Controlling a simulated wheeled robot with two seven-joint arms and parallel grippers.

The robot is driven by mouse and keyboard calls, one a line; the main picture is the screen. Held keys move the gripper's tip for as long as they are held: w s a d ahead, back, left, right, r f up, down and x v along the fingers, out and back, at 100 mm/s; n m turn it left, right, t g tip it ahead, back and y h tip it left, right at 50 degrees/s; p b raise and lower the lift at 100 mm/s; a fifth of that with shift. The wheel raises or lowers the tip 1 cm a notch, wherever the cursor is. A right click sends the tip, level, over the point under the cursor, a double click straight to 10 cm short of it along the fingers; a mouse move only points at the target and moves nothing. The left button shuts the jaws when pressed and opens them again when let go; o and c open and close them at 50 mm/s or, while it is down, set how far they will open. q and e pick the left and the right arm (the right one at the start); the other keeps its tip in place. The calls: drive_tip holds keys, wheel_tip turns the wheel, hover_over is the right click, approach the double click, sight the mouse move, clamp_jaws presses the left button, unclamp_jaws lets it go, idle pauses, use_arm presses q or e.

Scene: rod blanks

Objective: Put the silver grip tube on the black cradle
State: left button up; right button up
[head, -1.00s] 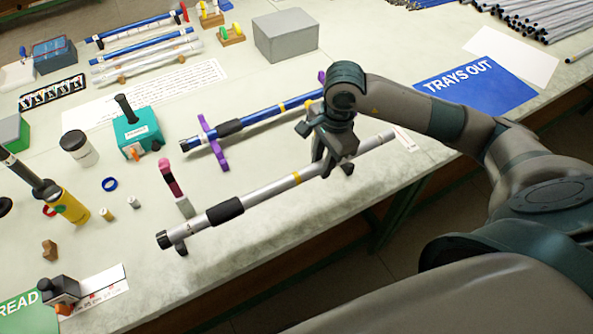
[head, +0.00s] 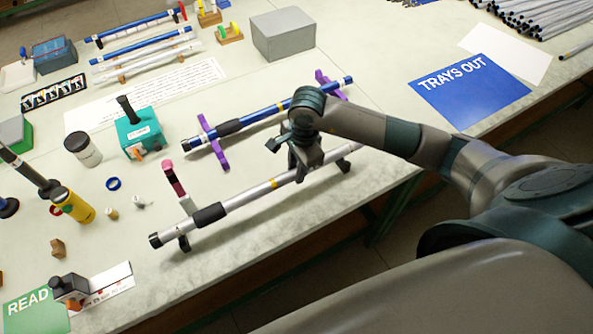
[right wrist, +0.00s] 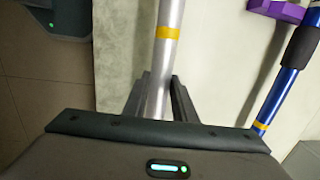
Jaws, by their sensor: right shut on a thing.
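The silver grip tube (head: 240,200) has a black grip sleeve, a yellow band and a dark end cap. My right gripper (head: 303,168) is shut on it, right of the yellow band, with the tube pointing to lower left. In the right wrist view the tube (right wrist: 165,60) runs between the two fingers (right wrist: 158,100). Dark supports of the black cradle show under the tube near its left end (head: 183,243) and near its right end (head: 343,165). I cannot tell whether the tube touches them. My left gripper is not in view.
A blue tube (head: 262,116) lies on a purple cradle (head: 213,145) just behind. A pink-and-black upright object (head: 174,178) stands close behind the silver tube's left end. A teal box (head: 137,132) is farther left. The table's front edge is close, with bare tabletop along it.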

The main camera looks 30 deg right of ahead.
drive_tip(key=shift+f, duration=0.45)
drive_tip(key=shift+f+p, duration=0.35)
drive_tip(key=shift+f, duration=0.2)
clamp_jaws()
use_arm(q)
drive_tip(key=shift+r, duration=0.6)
use_arm(e)
unclamp_jaws()
use_arm(q)
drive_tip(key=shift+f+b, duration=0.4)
drive_tip(key=shift+b, duration=0.05)
use_arm(e)
drive_tip(key=shift+f, duration=0.3)
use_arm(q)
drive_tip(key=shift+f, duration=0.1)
use_arm(e)
drive_tip(key=shift+f, duration=0.1)
drive_tip(key=o, duration=1.1)
